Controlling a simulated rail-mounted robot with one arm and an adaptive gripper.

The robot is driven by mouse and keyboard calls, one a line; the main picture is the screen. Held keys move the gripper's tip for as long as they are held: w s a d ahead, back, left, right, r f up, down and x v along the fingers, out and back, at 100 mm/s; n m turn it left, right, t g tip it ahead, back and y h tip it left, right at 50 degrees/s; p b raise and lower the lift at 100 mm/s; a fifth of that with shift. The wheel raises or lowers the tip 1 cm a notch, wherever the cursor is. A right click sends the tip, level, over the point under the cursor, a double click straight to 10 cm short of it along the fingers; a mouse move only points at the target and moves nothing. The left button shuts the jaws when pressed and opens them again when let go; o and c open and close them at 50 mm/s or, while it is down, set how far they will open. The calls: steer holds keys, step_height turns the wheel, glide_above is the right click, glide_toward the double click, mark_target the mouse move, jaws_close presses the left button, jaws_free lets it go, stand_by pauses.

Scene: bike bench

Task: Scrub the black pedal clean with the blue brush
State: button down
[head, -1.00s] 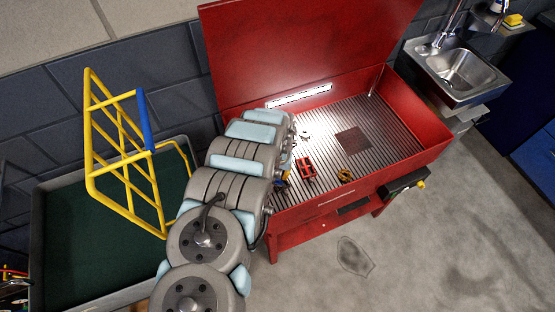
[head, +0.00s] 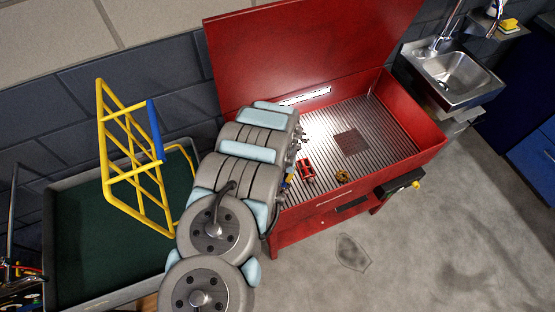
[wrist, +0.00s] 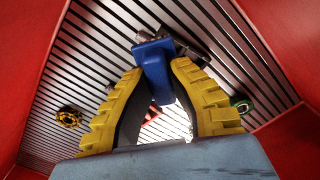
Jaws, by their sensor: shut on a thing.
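In the wrist view my gripper (wrist: 156,104), with yellow ridged fingers, is shut on a blue piece (wrist: 153,62), which looks like the handle of the blue brush. Its bristles cannot be made out. A dark flat piece (wrist: 190,46) lies just beyond the blue piece and may be the black pedal. I cannot tell whether the two touch. In the head view my arm hides most of the gripper and the area around it at the left side of the red wash basin (head: 420,150).
On the basin's ribbed floor lie a red pedal-like part (head: 306,170) and a yellow ring-shaped part (head: 342,176). A green-rimmed round part (wrist: 240,104) shows at right in the wrist view. Red walls enclose the floor. A yellow rack (head: 130,165) stands left of my arm.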

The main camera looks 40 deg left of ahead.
steer(key=shift+r+p, duration=0.95)
steer(key=shift+r, duration=0.8)
steer(key=shift+w, duration=0.1)
steer(key=w+d+r+m, duration=0.3)
steer(key=w+d+r, duration=1.1)
steer(key=w+r, duration=0.35)
steer(key=w+d+r+m, duration=0.2)
steer(key=d+r+m, duration=0.1)
steer(key=d+r, duration=1.5)
step_height(320, 180, up, 17)
steer(key=d+p, duration=0.1)
steer(key=p, duration=1.8)
steer(key=shift+d+r, duration=0.15)
steer(key=shift+d, duration=0.25)
